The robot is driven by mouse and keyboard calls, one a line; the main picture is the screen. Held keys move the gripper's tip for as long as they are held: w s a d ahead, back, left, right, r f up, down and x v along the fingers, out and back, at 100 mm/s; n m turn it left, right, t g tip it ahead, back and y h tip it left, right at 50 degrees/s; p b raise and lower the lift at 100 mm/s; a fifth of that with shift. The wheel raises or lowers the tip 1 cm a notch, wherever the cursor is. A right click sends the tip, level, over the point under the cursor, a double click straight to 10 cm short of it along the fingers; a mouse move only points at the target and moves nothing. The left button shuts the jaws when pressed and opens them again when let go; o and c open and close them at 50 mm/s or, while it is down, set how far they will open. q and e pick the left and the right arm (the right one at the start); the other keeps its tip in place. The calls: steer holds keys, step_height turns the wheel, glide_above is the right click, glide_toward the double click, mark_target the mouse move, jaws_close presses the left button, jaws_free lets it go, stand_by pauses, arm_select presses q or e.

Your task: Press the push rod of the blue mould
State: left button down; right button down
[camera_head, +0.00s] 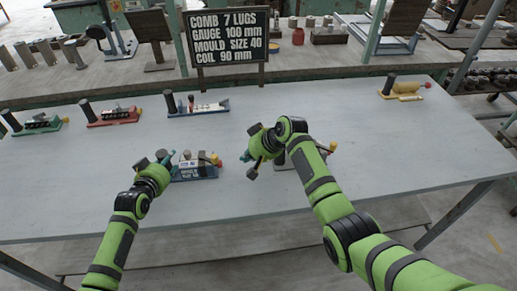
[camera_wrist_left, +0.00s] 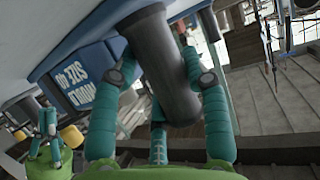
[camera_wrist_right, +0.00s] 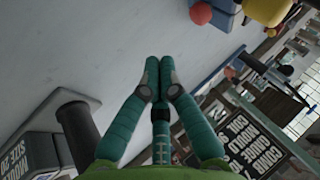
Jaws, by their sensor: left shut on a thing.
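The blue mould (camera_head: 195,172) stands near the table's front, left of centre, with a dark upright post at its left end. My left gripper (camera_head: 163,157) is shut around this dark grey post (camera_wrist_left: 160,65); the blue label side (camera_wrist_left: 85,85) shows beside it in the left wrist view. At the mould's right end are a yellow part and a red ball knob (camera_head: 219,162), which also shows in the right wrist view (camera_wrist_right: 201,13). My right gripper (camera_head: 245,157) is shut and empty, its fingertips (camera_wrist_right: 155,72) together, apart from the red knob and to its right.
A grey mould (camera_head: 285,162), partly hidden by my right arm, stands right of the blue one; its dark post (camera_wrist_right: 78,130) is close to my right gripper. Other moulds stand along the back edge, including a yellow one (camera_head: 408,88). A sign (camera_head: 227,38) stands behind.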

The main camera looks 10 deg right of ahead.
arm_select(q)
steer(key=shift+s+f, duration=0.2)
steer(key=shift+f, duration=0.25)
arm_select(e)
steer(key=v, duration=0.7)
arm_select(q)
steer(key=c, duration=0.6)
jaws_free()
steer(key=shift+o, duration=0.2)
steer(key=shift+w+r, duration=0.1)
steer(key=shift+w, duration=0.05)
steer(key=shift+r, duration=0.15)
